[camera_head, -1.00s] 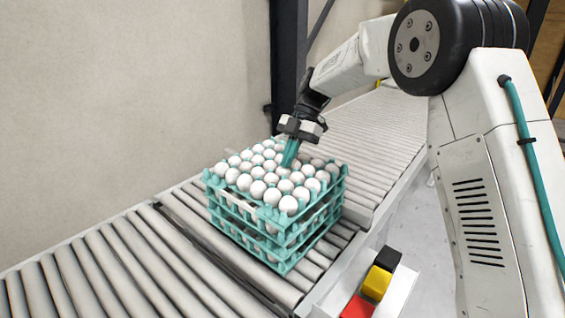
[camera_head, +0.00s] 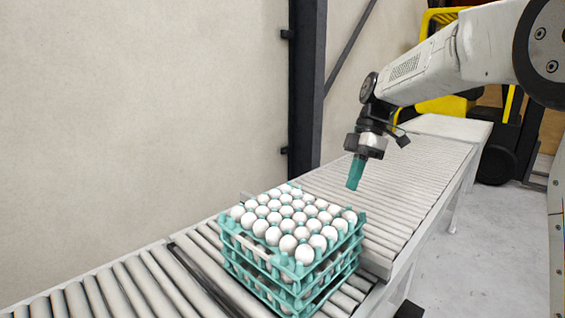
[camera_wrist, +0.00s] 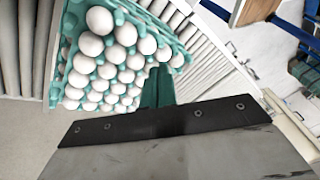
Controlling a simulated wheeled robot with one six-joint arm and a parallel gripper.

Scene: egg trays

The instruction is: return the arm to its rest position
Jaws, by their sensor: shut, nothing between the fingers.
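My gripper (camera_head: 355,174) has teal fingers that are shut and empty. In the head view it hangs above the roller conveyor, up and to the right of the stack of teal egg trays (camera_head: 262,266), apart from it. My arm reaches in from the upper right. The stack holds white eggs (camera_head: 287,226) in its top tray, with more trays of eggs below. In the wrist view my gripper's teal fingers (camera_wrist: 157,88) show beside the eggs (camera_wrist: 108,52), and the dark mount fills the lower part.
The roller conveyor (camera_head: 415,170) runs from lower left to upper right, bare beyond the stack. A dark post (camera_head: 307,90) stands by the wall (camera_head: 140,110) behind it. A yellow and black forklift (camera_head: 500,130) stands at the far right. Grey floor (camera_head: 490,235) is free on the right.

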